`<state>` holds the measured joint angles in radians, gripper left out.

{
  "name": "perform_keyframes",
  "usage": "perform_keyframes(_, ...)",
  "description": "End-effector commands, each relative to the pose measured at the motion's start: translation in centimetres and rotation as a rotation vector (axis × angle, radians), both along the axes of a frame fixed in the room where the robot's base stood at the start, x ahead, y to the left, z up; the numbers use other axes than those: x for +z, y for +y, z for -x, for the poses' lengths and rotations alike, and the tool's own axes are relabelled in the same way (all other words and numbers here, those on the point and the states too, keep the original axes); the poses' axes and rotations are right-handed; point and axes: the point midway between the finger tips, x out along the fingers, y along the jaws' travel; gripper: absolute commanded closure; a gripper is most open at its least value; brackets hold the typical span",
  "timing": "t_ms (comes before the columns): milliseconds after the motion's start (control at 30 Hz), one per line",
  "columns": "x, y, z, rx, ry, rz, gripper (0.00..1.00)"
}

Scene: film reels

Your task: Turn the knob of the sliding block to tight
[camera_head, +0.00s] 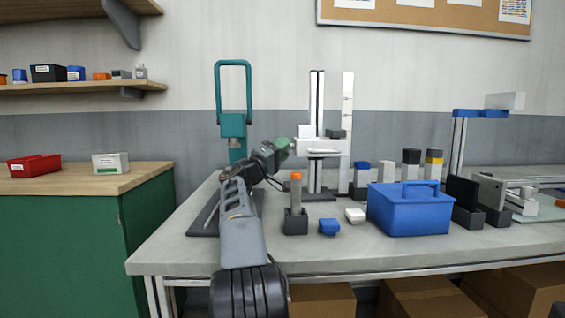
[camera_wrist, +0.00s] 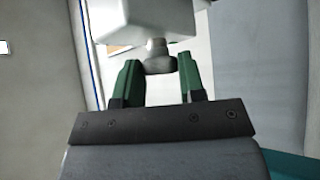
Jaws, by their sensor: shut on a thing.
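The white sliding block (camera_head: 318,147) sits partway up an upright metal post (camera_head: 316,100) on the table. In the wrist view the white block (camera_wrist: 150,18) fills the top, with a short stem and a dark grey knob (camera_wrist: 160,63) below it. My gripper (camera_wrist: 161,74) has its two green fingers shut on the knob, one on each side. In the head view my gripper (camera_head: 286,148) is at the left side of the block. The knob is hidden there, and I cannot tell how tight it is.
A teal press (camera_head: 232,125) stands left of the post. A white ruled upright (camera_head: 347,130) stands close at its right. A dark holder with an orange-topped rod (camera_head: 296,205), a blue basket (camera_head: 408,215) and small blocks stand in front.

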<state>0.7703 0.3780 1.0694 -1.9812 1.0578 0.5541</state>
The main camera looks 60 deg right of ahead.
Motion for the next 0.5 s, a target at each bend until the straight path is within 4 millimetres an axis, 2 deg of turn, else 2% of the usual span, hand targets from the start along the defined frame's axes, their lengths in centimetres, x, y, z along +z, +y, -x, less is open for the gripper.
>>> perform_keyframes(33,-0.69,-0.11,-0.10,-0.001,-0.007,0.006,0.87)
perform_keyframes(500,-0.39,-0.16,-0.11,-0.001,-0.031,0.041,0.87)
